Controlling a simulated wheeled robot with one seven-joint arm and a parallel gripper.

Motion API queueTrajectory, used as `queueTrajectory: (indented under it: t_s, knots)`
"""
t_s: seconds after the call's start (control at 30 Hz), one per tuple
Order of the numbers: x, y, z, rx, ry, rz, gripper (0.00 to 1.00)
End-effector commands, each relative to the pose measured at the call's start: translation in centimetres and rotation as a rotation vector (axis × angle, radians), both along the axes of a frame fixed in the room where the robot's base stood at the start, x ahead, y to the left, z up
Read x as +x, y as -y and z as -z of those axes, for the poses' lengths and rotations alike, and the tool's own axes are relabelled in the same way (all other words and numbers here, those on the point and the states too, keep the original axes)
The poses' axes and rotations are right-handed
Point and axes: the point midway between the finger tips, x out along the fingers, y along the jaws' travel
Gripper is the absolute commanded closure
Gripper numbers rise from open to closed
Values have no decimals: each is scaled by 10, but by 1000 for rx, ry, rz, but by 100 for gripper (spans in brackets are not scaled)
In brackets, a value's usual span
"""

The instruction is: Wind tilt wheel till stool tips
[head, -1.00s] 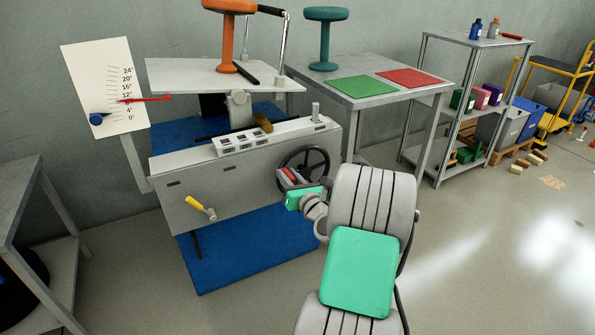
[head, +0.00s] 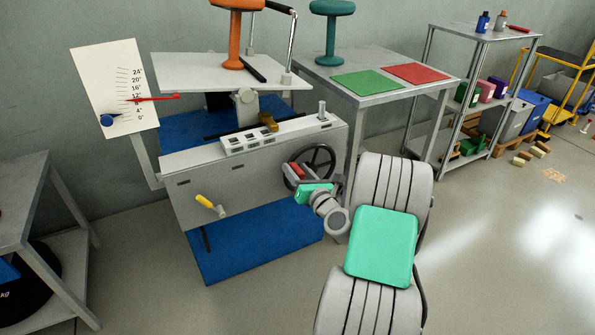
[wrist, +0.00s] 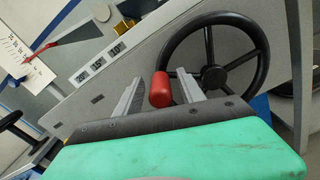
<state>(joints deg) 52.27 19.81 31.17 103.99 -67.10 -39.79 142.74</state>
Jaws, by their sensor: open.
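The black tilt wheel (head: 312,165) is on the front of the grey test rig (head: 250,170); it also shows in the wrist view (wrist: 222,66). Its red handle knob (wrist: 161,90) sits between my gripper's (wrist: 162,97) two open fingers, apart from the left one; contact with the right one I cannot tell. In the head view my gripper (head: 299,177) is at the wheel's lower left. The orange stool (head: 235,42) stands upright on the light tilting plate (head: 215,72), its top cut off by the frame. The red pointer (head: 155,98) is near 10–12° on the scale board (head: 117,85).
A yellow-handled lever (head: 206,203) sticks out left of the wheel. A teal stool (head: 330,35) stands on a table with a green mat (head: 366,84) and a red mat (head: 414,73). A shelf rack (head: 470,90) stands right.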

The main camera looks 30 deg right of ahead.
Motion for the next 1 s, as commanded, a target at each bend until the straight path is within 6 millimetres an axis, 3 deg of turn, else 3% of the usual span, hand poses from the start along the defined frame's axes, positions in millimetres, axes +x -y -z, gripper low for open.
queueTrajectory:
  t_s: [0.17, 0.5, 0.6, 1.0]
  knots:
    - [-4, 1, 0, 0, -2, 2, 54]
    - [-66, -6, -1, 3, -2, 6, 54]
    - [-76, -8, -1, 1, -1, 4, 54]
    - [-78, -9, 0, 0, 1, 1, 54]
